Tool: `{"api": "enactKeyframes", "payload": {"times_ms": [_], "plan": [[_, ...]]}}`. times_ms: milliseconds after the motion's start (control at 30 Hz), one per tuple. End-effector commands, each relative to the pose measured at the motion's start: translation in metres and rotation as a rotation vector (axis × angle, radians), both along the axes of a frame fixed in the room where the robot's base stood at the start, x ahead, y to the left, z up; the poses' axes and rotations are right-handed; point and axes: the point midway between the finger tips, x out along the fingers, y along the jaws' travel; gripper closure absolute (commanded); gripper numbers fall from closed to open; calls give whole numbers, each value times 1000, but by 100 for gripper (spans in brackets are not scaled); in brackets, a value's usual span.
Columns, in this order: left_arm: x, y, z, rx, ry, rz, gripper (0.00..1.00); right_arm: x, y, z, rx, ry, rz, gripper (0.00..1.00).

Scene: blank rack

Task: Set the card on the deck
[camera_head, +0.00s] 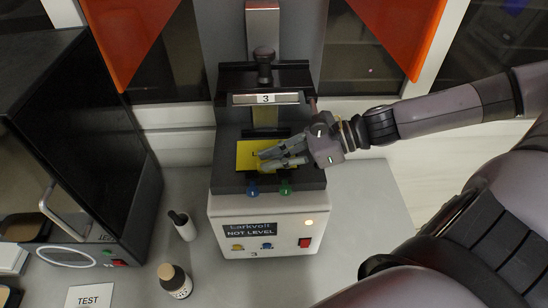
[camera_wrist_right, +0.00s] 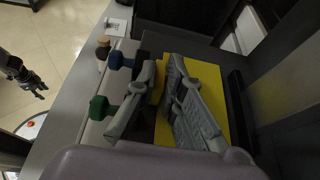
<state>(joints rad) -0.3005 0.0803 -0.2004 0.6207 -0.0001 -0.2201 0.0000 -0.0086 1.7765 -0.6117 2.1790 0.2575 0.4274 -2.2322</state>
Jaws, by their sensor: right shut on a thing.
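The card is a flat yellow square (camera_head: 247,154) over the dark deck (camera_head: 228,178) of the machine. In the right wrist view the card (camera_wrist_right: 207,78) spreads around and beyond the fingers. My right gripper (camera_head: 262,160) reaches in from the right, low over the deck, with its fingers shut on the card. The fingers hide part of the card. I cannot tell whether the card lies fully flat on the deck. A small dark gripper, my left one (camera_wrist_right: 38,88), hangs far off over the floor with its fingers apart.
A blue knob (camera_head: 253,190) and a green knob (camera_head: 285,188) stand at the deck's front edge. The machine's label (camera_head: 249,230) reads NOT LEVEL. The counter at right is clear.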

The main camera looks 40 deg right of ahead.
Motion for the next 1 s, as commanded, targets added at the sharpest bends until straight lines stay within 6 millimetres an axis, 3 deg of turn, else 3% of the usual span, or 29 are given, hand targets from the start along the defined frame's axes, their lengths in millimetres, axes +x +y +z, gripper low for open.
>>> {"api": "enactKeyframes", "payload": {"times_ms": [600, 633, 1000], "plan": [[0, 0, -5, 0, 0, 1, 60, 0, 0, -8, 1, -1, -1, 100], [0, 0, -5, 0, 0, 1, 60, 0, 0, -7, 0, 0, -1, 90], [0, 0, -5, 0, 0, 1, 60, 0, 0, -7, 0, 0, 0, 67]]}}
